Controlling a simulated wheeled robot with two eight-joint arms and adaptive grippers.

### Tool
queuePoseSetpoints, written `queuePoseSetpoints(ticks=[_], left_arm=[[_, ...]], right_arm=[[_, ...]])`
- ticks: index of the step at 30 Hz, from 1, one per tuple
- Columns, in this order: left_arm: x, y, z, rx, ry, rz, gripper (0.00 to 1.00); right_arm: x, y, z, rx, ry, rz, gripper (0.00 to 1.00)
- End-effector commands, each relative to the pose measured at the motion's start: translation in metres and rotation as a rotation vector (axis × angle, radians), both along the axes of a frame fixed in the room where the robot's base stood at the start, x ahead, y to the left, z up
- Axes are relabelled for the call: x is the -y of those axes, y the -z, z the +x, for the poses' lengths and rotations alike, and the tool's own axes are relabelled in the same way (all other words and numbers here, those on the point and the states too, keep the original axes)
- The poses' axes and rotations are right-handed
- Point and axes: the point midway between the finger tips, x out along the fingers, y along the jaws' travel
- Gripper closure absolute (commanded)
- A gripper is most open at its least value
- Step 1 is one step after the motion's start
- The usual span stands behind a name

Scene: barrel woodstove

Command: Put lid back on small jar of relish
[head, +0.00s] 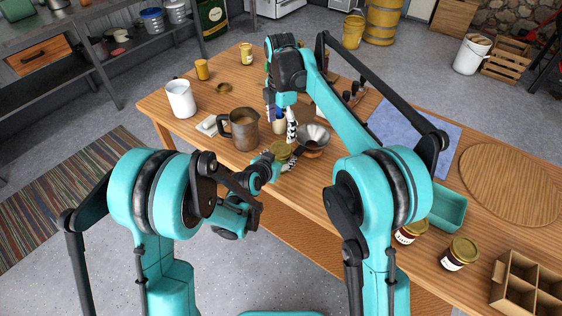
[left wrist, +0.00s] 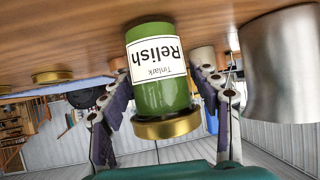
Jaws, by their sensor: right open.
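The green relish jar (left wrist: 160,97) stands upright on the table; the left wrist view shows it upside down. A gold lid (left wrist: 167,127) sits at its mouth, and I cannot tell how tightly it is seated. The lid also shows in the head view (head: 281,150), hiding most of the jar. My left gripper (left wrist: 166,118) is open, its fingers on either side of the jar with gaps to the lid. In the head view it is low beside the jar. My right gripper (head: 291,133) is open, pointing down just behind the lid, near a small white bottle (head: 279,125).
A metal pitcher (head: 241,130) stands left of the jar and a metal funnel (head: 315,136) right of it. A blue cloth (head: 420,125) and round board (head: 510,180) lie at right.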

Motion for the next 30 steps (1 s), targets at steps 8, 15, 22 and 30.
queuePoseSetpoints(ticks=[8, 15, 22, 30], left_arm=[[-0.0001, 0.0, -0.0001, 0.0, 0.0, 0.0, 1.0], [-0.0001, 0.0, -0.0002, 0.0, 0.0, 0.0, 1.0], [-0.0001, 0.0001, -0.0002, -0.001, 0.0, 0.0, 1.0], [0.0, 0.0002, -0.0003, -0.001, 0.0, 0.0, 1.0]], right_arm=[[0.0, 0.0, 0.0, 0.0, -0.003, 0.0, 0.18], [0.0001, 0.0, 0.0002, 0.0, -0.253, 0.0, 0.18], [0.0001, 0.0, 0.0004, 0.0, -0.631, 0.001, 0.18], [0.0002, 0.0, 0.0005, 0.0, -0.789, 0.001, 0.18]])
